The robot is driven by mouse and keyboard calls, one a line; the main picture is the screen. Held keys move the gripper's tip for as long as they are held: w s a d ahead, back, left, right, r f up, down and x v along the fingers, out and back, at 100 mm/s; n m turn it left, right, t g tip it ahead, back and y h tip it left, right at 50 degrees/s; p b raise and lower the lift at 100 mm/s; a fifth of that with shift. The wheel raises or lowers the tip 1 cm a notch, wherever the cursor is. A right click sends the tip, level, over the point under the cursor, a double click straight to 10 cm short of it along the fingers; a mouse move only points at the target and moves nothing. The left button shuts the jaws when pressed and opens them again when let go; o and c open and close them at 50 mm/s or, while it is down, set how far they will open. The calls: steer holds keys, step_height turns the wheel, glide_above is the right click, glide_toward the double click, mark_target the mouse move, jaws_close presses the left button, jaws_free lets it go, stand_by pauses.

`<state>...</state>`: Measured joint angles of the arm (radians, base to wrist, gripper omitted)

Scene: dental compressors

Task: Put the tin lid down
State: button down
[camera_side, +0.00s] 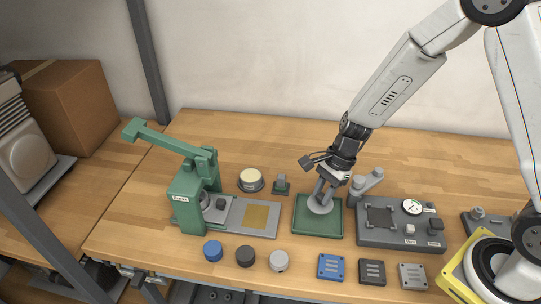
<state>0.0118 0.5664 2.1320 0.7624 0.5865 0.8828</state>
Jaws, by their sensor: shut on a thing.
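My gripper (322,192) points down over the green square mat (304,226) near the middle of the bench. It is shut on a grey round piece, which looks like the tin lid (321,208). The lid is low over the mat. I cannot tell whether it touches the mat. The fingers hide part of its top. An open round tin (251,179) with a cream-coloured filling stands to the left of the mat.
A green lever press (190,195) with a grey plate stands at left. Round caps and square plates line the front.

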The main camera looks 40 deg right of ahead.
steer(key=shift+f, duration=0.4)
steer(key=shift+f, duration=1.8)
steer(key=shift+f, duration=0.1)
steer(key=shift+c, duration=2.3)
jaws_free()
steer(key=v, duration=1.2)
